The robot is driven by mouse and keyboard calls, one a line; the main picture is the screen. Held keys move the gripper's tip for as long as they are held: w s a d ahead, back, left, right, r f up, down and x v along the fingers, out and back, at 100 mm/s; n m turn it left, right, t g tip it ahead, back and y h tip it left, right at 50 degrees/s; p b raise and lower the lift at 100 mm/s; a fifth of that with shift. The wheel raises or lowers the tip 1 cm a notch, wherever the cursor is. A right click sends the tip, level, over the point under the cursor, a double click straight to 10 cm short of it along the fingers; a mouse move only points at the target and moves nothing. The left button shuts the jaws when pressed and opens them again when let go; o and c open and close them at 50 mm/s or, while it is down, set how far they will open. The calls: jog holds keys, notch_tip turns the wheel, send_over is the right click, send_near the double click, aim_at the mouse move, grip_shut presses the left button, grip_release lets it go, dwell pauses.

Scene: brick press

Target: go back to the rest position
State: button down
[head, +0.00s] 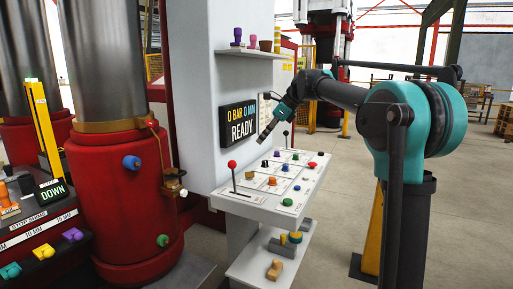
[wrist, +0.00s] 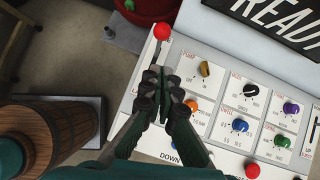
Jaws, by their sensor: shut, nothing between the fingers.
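My gripper (head: 262,139) hangs above the white control panel (head: 307,187) in the head view, pointing down and to the left. In the wrist view my gripper (wrist: 164,84) has its dark fingers together, with nothing held between them. The red-knobbed lever (head: 232,164) stands upright at the panel's left end, apart from my gripper in the head view. Its red ball (wrist: 162,32) shows just beyond the fingertips in the wrist view. The fingers overlap part of the lever's shaft and panel there.
A display (head: 239,123) reading "READY" is on the wall behind the panel. Coloured knobs, including a blue one (wrist: 240,125), stick up from the panel. A lower shelf (head: 247,270) holds small blocks. Red press cylinders stand at left; open floor lies at right.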

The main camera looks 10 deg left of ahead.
jog(key=shift+d+r, duration=0.2)
jog(key=shift+r, duration=0.05)
jog(key=s+d+f+n+t+h, duration=0.1)
jog(key=s+d+f+n+h, duration=0.1)
jog(key=s+d+f+n, duration=0.55)
jog(key=s+d+f+n+t+h, duration=0.15)
jog(key=s+d+f, duration=0.25)
jog(key=d+f, duration=0.6)
jog(key=s+d+f+n+h, duration=0.2)
jog(key=s+d+f+n, duration=0.3)
jog(key=s+f, duration=0.5)
jog(key=s+d+f+n+h, duration=0.1)
jog(key=s+d+f+n, duration=0.3)
jog(key=s+f, duration=0.6)
jog(key=shift+s+d+n+t+h, duration=0.2)
jog(key=shift+d+n+t+h, duration=0.2)
jog(key=shift+n, duration=0.5)
